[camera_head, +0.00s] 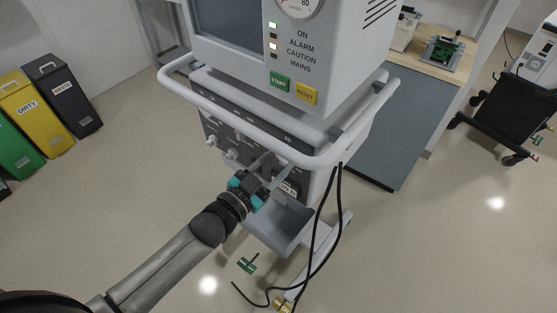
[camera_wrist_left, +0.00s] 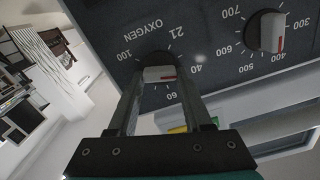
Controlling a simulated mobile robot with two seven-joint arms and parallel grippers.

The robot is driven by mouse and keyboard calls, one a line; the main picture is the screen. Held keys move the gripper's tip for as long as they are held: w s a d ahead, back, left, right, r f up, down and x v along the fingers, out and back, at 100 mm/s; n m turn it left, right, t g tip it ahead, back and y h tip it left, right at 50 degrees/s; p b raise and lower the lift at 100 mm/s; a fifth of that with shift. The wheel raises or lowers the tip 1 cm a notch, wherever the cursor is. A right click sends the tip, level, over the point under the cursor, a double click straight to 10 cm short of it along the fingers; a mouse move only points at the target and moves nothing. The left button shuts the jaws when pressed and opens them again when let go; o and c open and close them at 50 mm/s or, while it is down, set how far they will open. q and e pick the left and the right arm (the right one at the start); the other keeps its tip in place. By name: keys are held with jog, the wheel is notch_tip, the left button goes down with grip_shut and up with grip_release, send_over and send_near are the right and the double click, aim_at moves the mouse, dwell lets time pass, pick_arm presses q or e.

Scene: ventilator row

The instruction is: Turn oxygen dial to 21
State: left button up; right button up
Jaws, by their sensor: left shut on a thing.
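The oxygen dial (camera_wrist_left: 157,74) is on the dark panel under the ventilator's rail, shown upside down in the left wrist view. Its printed scale reads 21, 40, 60 and 100. In the head view my left gripper (camera_head: 266,167) reaches the lower front panel of the ventilator (camera_head: 225,85) and hides the dial. My right gripper is not in view.
A second knob (camera_wrist_left: 267,33) with a scale in hundreds sits beside the dial. The white rail (camera_head: 245,132) runs just above my gripper. Black cables (camera_head: 334,215) hang to the right. A tray (camera_head: 283,226) lies below. Bins (camera_head: 62,95) stand far left.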

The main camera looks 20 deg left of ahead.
pick_arm(q)
grip_shut()
jog(key=shift+n, duration=0.3)
jog(key=n+p, duration=0.2)
jog(key=n, duration=0.2)
jog(key=shift+a+n, duration=0.15)
jog(key=shift+n, duration=0.15)
jog(key=n+p, duration=0.1)
jog(key=n, duration=0.2)
jog(key=shift+w, duration=0.1)
jog(key=shift+a+f+n, duration=0.1)
jog(key=shift+n, duration=2)
